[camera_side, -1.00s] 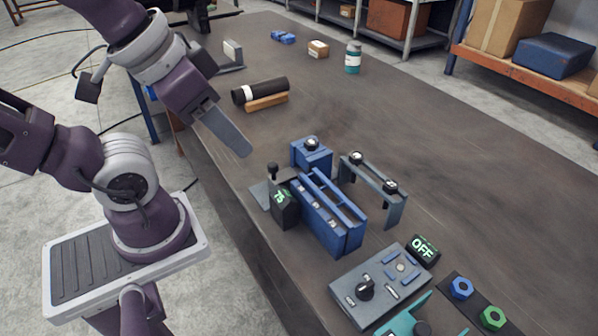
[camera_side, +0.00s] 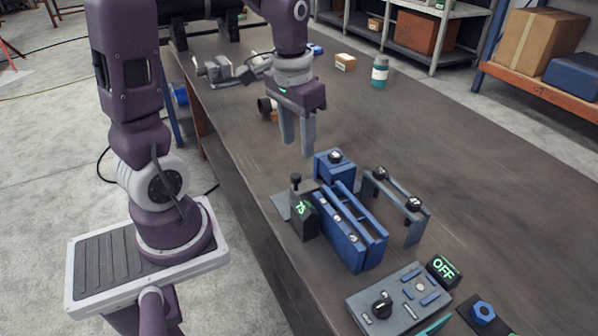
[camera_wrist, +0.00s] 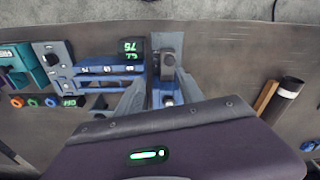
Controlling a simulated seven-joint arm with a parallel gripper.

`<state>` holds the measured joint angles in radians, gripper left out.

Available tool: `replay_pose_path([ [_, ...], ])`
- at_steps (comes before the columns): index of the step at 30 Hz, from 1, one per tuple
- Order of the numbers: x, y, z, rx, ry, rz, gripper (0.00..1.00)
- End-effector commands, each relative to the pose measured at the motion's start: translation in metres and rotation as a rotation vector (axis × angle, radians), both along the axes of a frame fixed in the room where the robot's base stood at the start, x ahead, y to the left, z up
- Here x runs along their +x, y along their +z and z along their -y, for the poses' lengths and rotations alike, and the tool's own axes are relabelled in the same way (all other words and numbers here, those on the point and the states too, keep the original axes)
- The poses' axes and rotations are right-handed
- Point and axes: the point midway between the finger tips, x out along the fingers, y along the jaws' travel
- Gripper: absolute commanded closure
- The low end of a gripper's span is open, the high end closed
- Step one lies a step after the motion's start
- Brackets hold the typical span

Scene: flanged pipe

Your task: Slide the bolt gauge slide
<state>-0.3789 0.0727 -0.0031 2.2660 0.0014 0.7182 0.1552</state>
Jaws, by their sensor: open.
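The blue gauge block (camera_side: 349,243) stands on the bench with long slots and pale marks along its top; it also shows in the wrist view (camera_wrist: 97,70). In the wrist view a grey bracket (camera_wrist: 168,62) lies just beyond the fingertips. My gripper (camera_side: 298,149) points down, open and empty, above and behind the post, apart from it.
A blue block with a black knob (camera_side: 334,168) and a grey bridge bracket (camera_side: 398,196) stand close by. A grey control box (camera_side: 398,300), an "OFF" display (camera_side: 443,269) and a blue nut (camera_side: 483,312) lie in front.

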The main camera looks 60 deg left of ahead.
Motion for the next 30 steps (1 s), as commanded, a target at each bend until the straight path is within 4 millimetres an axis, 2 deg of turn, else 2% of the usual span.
replay_pose_path([
  [1, 0.004, -0.016, -0.011, -0.015, 0.02, -0.037, 0.55],
  [4, 0.008, -0.033, -0.024, -0.031, 0.04, -0.071, 0.55],
  [8, 0.009, -0.05, -0.027, -0.035, 0.043, -0.083, 0.55],
  [15, 0.008, -0.095, -0.026, -0.035, 0.041, -0.083, 0.55],
  [19, 0.009, -0.106, -0.026, -0.034, 0.041, -0.08, 0.55],
  [26, 0.009, -0.107, -0.026, -0.033, 0.041, -0.077, 0.55],
  [30, 0.009, -0.107, -0.026, -0.033, 0.042, -0.078, 0.81],
])
